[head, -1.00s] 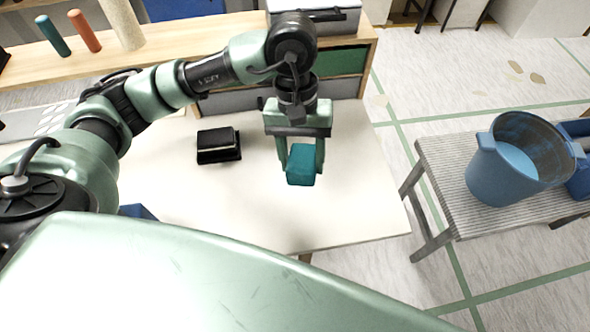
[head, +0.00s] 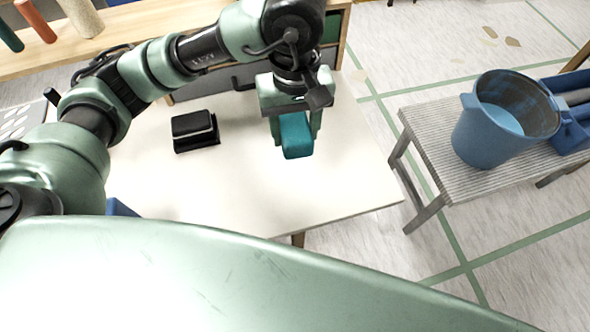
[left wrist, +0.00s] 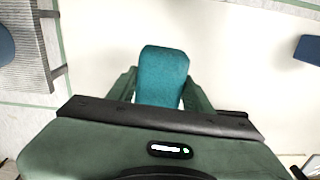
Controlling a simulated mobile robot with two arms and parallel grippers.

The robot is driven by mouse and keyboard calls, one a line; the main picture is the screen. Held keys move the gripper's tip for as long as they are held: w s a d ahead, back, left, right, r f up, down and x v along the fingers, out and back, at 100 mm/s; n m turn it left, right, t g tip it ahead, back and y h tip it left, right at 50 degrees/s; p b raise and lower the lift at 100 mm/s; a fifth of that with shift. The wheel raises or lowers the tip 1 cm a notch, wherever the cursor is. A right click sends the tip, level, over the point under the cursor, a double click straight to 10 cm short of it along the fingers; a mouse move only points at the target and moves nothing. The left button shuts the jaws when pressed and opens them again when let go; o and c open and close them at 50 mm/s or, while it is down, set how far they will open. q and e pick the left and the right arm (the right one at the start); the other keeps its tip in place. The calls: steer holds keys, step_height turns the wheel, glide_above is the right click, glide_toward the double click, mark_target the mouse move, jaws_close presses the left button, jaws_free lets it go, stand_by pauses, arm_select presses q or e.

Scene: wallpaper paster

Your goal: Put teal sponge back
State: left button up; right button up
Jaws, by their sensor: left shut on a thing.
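The teal sponge (head: 295,135) is a small rounded block at my left gripper (head: 294,130), over the white table (head: 250,195). The left gripper points down and is shut on the sponge, with a finger on each side. In the left wrist view, the sponge (left wrist: 163,75) sticks out between the fingers of the left gripper (left wrist: 161,90). How high it is above the table is hard to tell. My right gripper is not in view.
A black block-like item (head: 195,131) lies on the table left of the gripper. A blue bucket (head: 490,135) stands on a grey slatted bench (head: 432,125) at the right. A wooden shelf (head: 130,35) with colored rolls runs along the back. The table's front middle is clear.

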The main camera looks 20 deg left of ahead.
arm_select(q)
glide_above(295, 178)
step_height(295, 178, down, 10)
steer(key=shift+f+p, duration=0.1)
steer(key=shift+p, duration=0.25)
step_height(295, 178, down, 5)
steer(key=shift+r, duration=0.1)
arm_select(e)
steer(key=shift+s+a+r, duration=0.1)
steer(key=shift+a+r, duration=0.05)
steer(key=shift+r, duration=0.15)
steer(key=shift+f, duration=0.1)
arm_select(q)
steer(key=o, duration=1.4)
